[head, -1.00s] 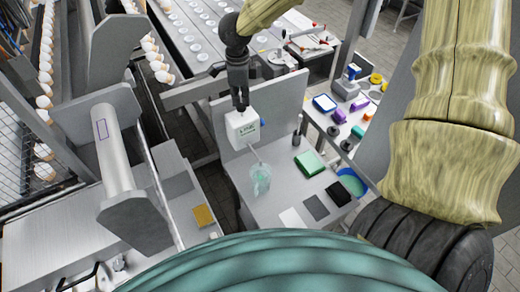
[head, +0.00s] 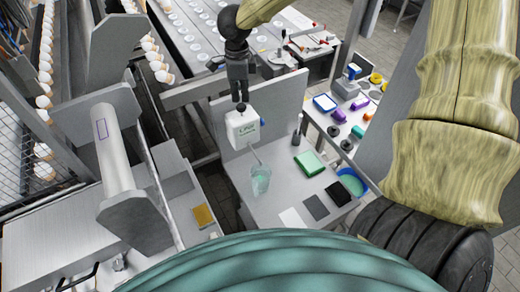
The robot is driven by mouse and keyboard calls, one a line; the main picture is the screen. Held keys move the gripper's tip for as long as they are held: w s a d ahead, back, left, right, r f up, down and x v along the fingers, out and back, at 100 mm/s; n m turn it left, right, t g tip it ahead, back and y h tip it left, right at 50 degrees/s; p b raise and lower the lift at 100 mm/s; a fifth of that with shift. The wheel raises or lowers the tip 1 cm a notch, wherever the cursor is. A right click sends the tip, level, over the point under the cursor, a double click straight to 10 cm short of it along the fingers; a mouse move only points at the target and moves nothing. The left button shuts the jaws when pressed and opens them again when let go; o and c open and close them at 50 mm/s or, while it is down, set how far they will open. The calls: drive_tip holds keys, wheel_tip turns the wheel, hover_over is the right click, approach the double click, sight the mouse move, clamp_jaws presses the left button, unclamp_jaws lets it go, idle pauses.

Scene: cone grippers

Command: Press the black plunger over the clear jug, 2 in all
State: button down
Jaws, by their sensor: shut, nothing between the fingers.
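A white dispenser box (head: 243,130) with green lettering is fixed to the grey upright panel. The black plunger (head: 241,107) is on top of the box, directly under my gripper. A thin spout runs from the box down to the clear jug (head: 260,181), which stands on the grey bench and has pale green liquid in it. My gripper (head: 240,99) is shut and empty, pointing down at the plunger. Its tips are at or just above the plunger; I cannot tell whether they touch.
On the bench (head: 262,206) are a green block (head: 309,163), a dark bottle (head: 297,130), white, grey and black pads (head: 316,207), and a blue-rimmed bowl (head: 352,183). A side table (head: 338,118) holds coloured items. A conveyor with white discs lies behind the panel.

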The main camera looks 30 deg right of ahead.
wheel_tip(320, 180, up, 6)
drive_tip(key=shift+f, duration=0.1)
idle(0.6)
idle(0.4)
